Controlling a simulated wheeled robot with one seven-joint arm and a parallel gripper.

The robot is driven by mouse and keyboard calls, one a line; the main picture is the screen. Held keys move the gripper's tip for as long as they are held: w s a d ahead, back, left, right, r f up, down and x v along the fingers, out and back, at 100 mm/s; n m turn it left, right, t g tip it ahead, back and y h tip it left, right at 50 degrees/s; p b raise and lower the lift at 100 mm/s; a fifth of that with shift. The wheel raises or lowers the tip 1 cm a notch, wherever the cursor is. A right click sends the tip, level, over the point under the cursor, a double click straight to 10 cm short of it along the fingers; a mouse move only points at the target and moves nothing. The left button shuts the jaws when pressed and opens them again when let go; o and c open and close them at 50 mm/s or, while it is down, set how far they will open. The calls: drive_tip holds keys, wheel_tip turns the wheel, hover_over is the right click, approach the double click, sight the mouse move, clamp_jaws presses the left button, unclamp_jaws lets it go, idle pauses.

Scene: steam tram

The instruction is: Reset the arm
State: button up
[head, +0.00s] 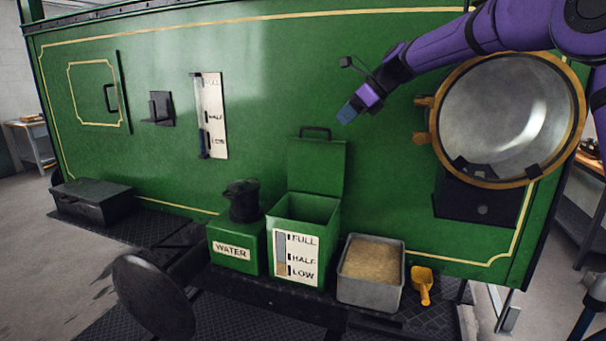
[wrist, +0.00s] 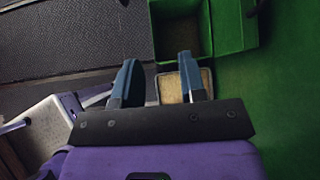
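My purple arm reaches in from the upper right in the head view. My gripper (head: 347,113) hangs in the air in front of the green tram side (head: 270,75), above and to the right of the open green sand box. In the wrist view my gripper (wrist: 160,82) has two blue fingers standing apart with nothing between them. Beyond the fingers lie the grey bin of sand (wrist: 172,88) and the open green box (wrist: 228,28). No object is held.
The WATER box (head: 236,247) with a black can (head: 242,200), the open sand box (head: 303,222), the sand bin (head: 370,287) and a yellow scoop (head: 422,285) stand on the step below. A round lamp (head: 508,118) with a brass rim sits right of my gripper.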

drive_tip(key=s+d+r+n+t+h, duration=0.1)
drive_tip(key=s+d+n+h, duration=0.35)
drive_tip(key=s, duration=0.85)
drive_tip(key=s+d+r+n+h, duration=0.1)
drive_tip(key=s+d+n, duration=0.5)
drive_tip(key=s, duration=0.6)
drive_tip(key=s+d+f+n+h, duration=0.1)
drive_tip(key=s+d+f+n, duration=0.1)
drive_tip(key=s, duration=0.5)
drive_tip(key=s+d+f+n+h, duration=0.1)
drive_tip(key=s+d+f+n, duration=0.2)
drive_tip(key=s, duration=0.5)
drive_tip(key=s+d+f+n+h, duration=0.1)
drive_tip(key=s+d+f+n, duration=0.2)
drive_tip(key=s+n, duration=0.3)
drive_tip(key=shift+s+d+f+t, duration=0.25)
drive_tip(key=shift+s+f+t, duration=0.2)
drive_tip(key=shift+s, duration=0.3)
